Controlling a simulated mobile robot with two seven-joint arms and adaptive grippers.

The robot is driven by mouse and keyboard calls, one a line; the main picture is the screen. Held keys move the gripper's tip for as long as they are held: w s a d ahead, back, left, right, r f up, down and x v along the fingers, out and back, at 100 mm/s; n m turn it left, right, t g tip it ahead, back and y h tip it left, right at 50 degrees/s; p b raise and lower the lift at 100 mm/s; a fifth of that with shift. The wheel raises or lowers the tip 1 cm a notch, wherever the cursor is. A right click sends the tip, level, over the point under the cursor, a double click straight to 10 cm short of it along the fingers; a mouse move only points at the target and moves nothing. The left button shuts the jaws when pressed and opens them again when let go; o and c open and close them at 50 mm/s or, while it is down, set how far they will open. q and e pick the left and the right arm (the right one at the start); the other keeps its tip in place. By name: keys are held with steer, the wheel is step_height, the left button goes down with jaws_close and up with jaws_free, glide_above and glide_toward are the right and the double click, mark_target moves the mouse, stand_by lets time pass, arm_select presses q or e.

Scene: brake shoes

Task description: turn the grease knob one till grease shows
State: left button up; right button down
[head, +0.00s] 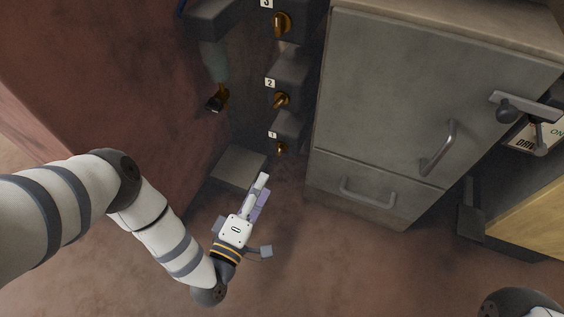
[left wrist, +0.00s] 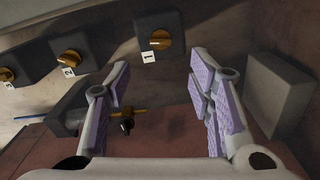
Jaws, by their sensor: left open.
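The grease knob one (head: 281,148) is a small brass knob on a dark block with a white label 1. In the left wrist view knob one (left wrist: 160,40) sits ahead, between and beyond the fingertips. My left gripper (head: 260,190) is open and empty, below knob one in the head view and apart from it. In the left wrist view the purple-padded fingers of the left gripper (left wrist: 163,85) are spread wide. A brass-tipped nozzle (head: 217,100) hangs left of the knobs; its dark end (left wrist: 127,125) shows beside the left finger. No grease is visible. My right gripper is out of view.
Knob two (head: 281,99) and knob three (head: 281,22) line up beyond knob one. A grey block (head: 238,168) sits close beside my left gripper. A grey cabinet (head: 400,110) with handles stands to the right. The floor in front is open.

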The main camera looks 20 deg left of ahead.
mark_target(279, 153)
arm_select(q)
steer(key=w+b, duration=0.3)
steer(key=w, duration=0.7)
steer(key=shift+d, duration=0.15)
jaws_close()
